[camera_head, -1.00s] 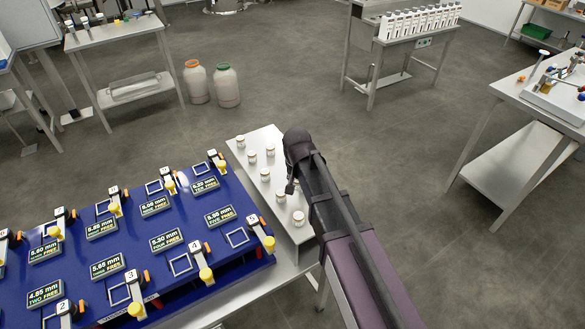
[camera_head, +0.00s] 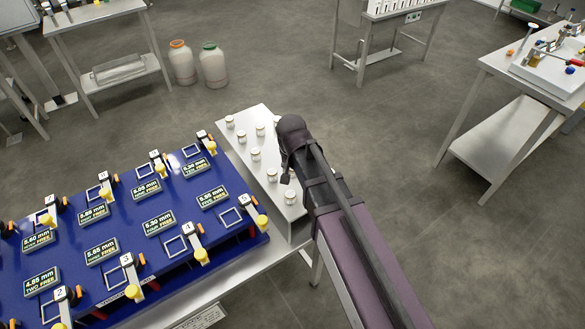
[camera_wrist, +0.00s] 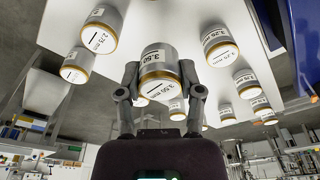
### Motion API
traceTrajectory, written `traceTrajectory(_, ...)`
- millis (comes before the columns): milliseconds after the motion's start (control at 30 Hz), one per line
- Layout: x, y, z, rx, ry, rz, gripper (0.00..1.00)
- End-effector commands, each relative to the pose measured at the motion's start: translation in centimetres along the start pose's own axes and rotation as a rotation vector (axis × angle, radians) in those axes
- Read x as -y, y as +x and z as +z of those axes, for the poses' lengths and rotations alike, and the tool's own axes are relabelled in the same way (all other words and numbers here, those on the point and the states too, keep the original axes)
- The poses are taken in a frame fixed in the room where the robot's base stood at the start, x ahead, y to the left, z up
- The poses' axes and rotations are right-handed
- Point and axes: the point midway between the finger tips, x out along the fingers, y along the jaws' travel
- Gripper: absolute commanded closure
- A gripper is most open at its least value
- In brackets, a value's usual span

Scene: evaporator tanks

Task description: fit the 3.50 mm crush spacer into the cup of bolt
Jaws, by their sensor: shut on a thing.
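The 3.50 mm crush spacer (camera_wrist: 159,68) is a grey cylinder with a gold rim, labelled 3.50 on its side and end face. In the wrist view, my gripper (camera_wrist: 157,88) is shut on it, one finger on each side. Whether it is clear of the tray is hard to tell. In the head view my gripper (camera_head: 287,180) is over the spacer tray (camera_head: 257,117), and the held spacer is hidden behind my arm. Yellow-capped numbered fixtures stand on the blue board (camera_head: 125,218). I cannot tell which part is the bolt's cup.
Other spacers stand close around, including a 2.25 mm one (camera_wrist: 102,31) and a 3.25 mm one (camera_wrist: 219,45). The blue board has several lit displays (camera_head: 160,222) beside the fixtures. A side table (camera_head: 520,90) stands at the right; floor is open behind the tray.

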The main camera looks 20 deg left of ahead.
Motion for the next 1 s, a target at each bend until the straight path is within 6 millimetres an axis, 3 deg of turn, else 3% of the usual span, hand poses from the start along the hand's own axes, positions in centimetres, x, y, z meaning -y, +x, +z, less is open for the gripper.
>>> traceTrajectory(367, 0.0, -1.8, -0.3, 0.0, 0.0, 0.0, 1.0)
traceTrajectory(800, 0.0, -8.2, -1.2, 0.0, 0.0, 0.0, 1.0)
traceTrajectory(1000, 0.0, -10.1, -1.5, 0.0, 0.0, 0.0, 1.0)
